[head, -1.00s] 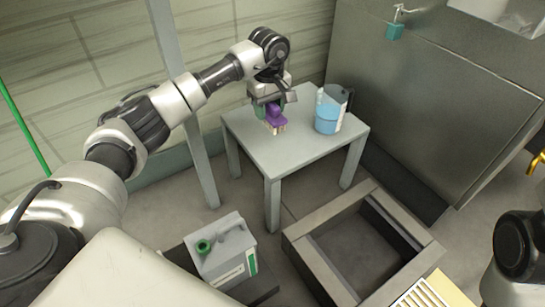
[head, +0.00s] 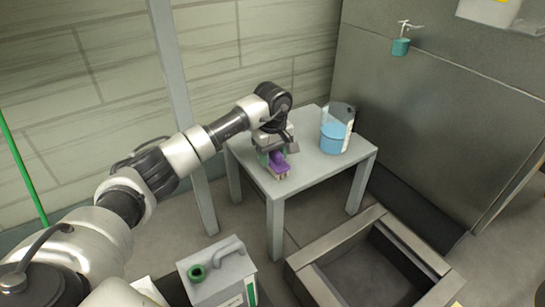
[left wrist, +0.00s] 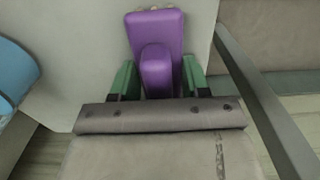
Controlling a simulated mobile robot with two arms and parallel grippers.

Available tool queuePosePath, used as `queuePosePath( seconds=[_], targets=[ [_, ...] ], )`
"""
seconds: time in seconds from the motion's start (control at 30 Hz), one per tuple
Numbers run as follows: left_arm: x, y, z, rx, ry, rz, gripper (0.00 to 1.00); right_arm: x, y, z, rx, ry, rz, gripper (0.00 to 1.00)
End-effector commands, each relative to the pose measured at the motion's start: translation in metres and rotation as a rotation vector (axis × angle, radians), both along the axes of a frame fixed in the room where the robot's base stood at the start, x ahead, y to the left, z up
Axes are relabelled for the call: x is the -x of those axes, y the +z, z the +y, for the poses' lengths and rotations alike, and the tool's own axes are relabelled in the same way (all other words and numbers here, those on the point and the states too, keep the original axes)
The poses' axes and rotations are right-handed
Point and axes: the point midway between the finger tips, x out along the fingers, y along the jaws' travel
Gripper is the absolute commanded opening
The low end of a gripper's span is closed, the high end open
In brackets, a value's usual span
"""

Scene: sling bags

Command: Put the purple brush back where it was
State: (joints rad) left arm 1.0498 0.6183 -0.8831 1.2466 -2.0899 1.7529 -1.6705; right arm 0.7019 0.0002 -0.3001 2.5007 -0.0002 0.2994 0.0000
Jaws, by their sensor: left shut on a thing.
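The purple brush (head: 279,166) is at the near left part of the small grey table (head: 318,172), with its pale bristles facing down. My left gripper (head: 272,153) is shut on it from above. In the left wrist view the purple brush (left wrist: 155,38) sits between the green fingertips of my left gripper (left wrist: 155,80). I cannot tell whether the bristles touch the tabletop. My right gripper is not in view.
A blue-filled clear pitcher (head: 335,132) stands at the table's right side. A grey jerrycan with a green cap (head: 222,275) and a square floor curb (head: 345,240) are in front. A teal padlock-like object (head: 400,47) hangs on the metal panel.

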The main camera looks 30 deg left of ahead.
Motion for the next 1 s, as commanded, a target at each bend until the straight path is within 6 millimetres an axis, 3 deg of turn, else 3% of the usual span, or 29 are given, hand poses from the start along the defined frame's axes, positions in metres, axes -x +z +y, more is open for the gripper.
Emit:
queuePosePath(
  seconds=[0.17, 0.2, 0.33, 0.67, 0.87, 1.0],
  targets=[
    [0.000, -0.003, 0.000, -0.001, 0.000, 0.001, 0.24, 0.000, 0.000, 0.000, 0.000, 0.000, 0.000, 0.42],
    [0.000, -0.003, 0.000, -0.001, 0.000, 0.001, 0.51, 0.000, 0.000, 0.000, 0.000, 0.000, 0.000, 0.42],
    [0.000, -0.002, 0.000, -0.001, 0.001, 0.001, 0.71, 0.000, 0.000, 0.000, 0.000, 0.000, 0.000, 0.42],
    [0.000, 0.001, 0.000, 0.000, 0.000, 0.000, 0.72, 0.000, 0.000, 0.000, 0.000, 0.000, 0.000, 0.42],
    [0.000, 0.036, 0.001, -0.003, 0.002, -0.003, 0.72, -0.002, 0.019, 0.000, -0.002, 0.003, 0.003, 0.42],
    [-0.001, 0.068, 0.001, -0.002, 0.001, -0.002, 0.72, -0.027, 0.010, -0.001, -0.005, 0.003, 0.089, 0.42]
  ],
)
